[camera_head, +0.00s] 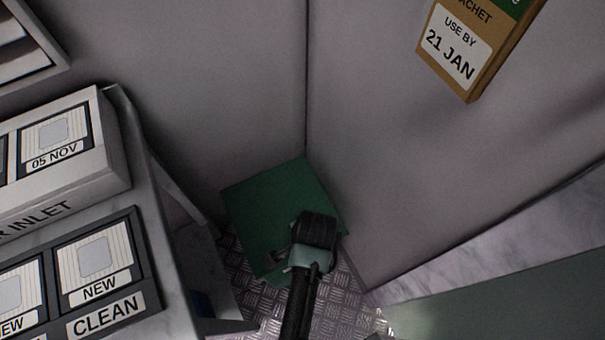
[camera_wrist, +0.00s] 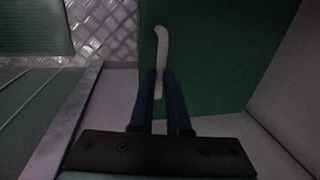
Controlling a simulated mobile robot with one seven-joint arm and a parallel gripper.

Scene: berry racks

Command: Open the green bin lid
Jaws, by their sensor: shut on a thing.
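The green bin lid (camera_head: 262,205) is in the corner between two walls in the head view. It also fills much of the centre and right of the wrist view (camera_wrist: 220,65). A pale, slightly curved handle (camera_wrist: 162,42) stands out against the green in the wrist view. My gripper (camera_wrist: 160,76) has its two blue fingers close together on either side of the handle, shut on its lower part. In the head view my gripper (camera_head: 277,257) is over the lid's near edge, and my wrist hides part of the lid and the handle.
A rack on the left holds a grey box labelled 05 NOV (camera_head: 55,150) and a tray labelled CLEAN (camera_head: 105,315). A brown USE BY box (camera_head: 465,50) is on the right wall. Metal tread floor (camera_head: 340,305) shows beside the bin. The walls are close.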

